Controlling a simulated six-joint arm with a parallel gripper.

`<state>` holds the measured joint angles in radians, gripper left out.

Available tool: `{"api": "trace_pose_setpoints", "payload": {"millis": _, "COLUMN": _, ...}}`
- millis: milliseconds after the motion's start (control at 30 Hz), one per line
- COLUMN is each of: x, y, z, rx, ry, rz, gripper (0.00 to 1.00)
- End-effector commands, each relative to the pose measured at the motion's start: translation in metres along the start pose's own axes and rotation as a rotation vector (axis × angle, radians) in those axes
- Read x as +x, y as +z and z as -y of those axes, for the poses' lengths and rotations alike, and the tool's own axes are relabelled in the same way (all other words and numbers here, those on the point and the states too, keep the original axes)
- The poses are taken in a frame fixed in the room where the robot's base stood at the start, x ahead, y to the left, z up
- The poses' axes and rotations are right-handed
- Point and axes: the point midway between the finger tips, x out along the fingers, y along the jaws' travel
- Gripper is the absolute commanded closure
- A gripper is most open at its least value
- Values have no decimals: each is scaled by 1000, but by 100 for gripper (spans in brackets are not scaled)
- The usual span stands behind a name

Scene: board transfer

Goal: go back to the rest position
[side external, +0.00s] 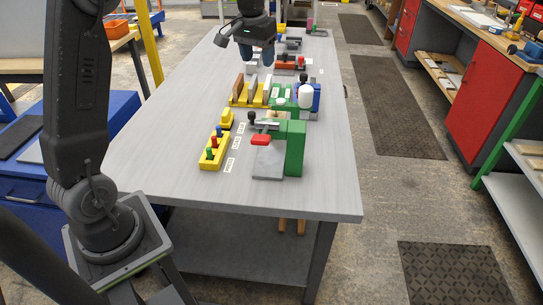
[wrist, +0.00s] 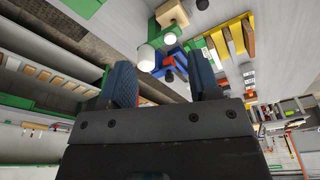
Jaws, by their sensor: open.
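My gripper (side external: 257,56) hangs above the far half of the grey table (side external: 190,130), beyond the yellow rack (side external: 262,103) in the side external view. Its two blue fingers stand apart with nothing visible between them, also in the wrist view (wrist: 163,80). Brown boards (side external: 238,87) stand upright in the yellow rack. The rack also shows at the upper right of the wrist view (wrist: 218,42). My gripper appears clear of the rack and the boards. The wrist view is tilted, with the fingers pointing up in the picture.
A yellow holder with coloured pegs (side external: 214,152) stands nearer. The table's left side is clear.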

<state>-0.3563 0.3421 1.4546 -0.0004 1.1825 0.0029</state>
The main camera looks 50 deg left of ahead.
Motion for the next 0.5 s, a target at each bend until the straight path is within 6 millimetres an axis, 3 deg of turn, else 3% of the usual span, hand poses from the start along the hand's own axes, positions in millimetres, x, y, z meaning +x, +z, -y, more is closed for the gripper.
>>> {"api": "trace_pose_setpoints", "payload": {"millis": 33, "x": -17, "y": 19, "z": -13, "rx": 27, "ry": 5, "rz": -26, "gripper": 44}}
{"api": "trace_pose_setpoints", "payload": {"millis": 200, "x": -52, "y": 84, "z": -43, "rx": 105, "ry": 22, "rz": -101, "gripper": 44}}
{"api": "trace_pose_setpoints", "payload": {"millis": 367, "x": -69, "y": 152, "z": -61, "rx": 178, "ry": 45, "rz": -171, "gripper": 44}}
{"api": "trace_pose_setpoints", "payload": {"millis": 500, "x": -70, "y": 212, "z": -69, "rx": 240, "ry": 68, "rz": -232, "gripper": 44}}
